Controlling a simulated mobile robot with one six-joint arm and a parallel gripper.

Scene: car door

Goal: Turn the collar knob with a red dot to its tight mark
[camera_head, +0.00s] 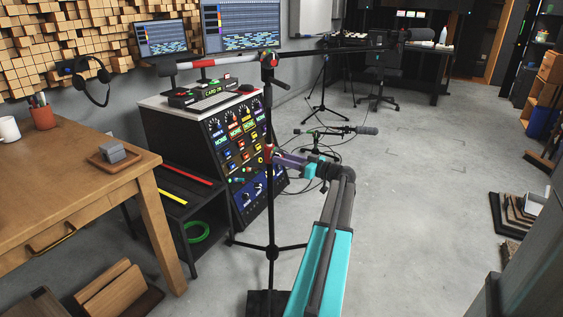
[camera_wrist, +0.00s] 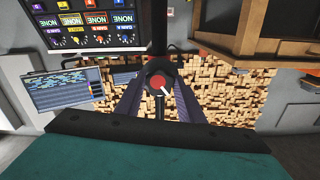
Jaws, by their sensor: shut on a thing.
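The collar knob (camera_wrist: 160,83) is dark with a red face and a white pointer, seen in the middle of the wrist view. The pointer slants toward the lower right there. The tight mark is too small to make out. The knob sits on the black upright pole (camera_head: 271,205) of a stand; its red also shows in the head view (camera_head: 268,150). My gripper (camera_wrist: 159,92) has a finger on each side of the knob and is shut on it. In the head view my gripper (camera_head: 277,156) reaches the pole from the right.
A console (camera_head: 236,140) with many knobs stands behind the pole at left. A wooden table (camera_head: 75,180) is at far left. The grey floor (camera_head: 420,200) to the right is mostly clear.

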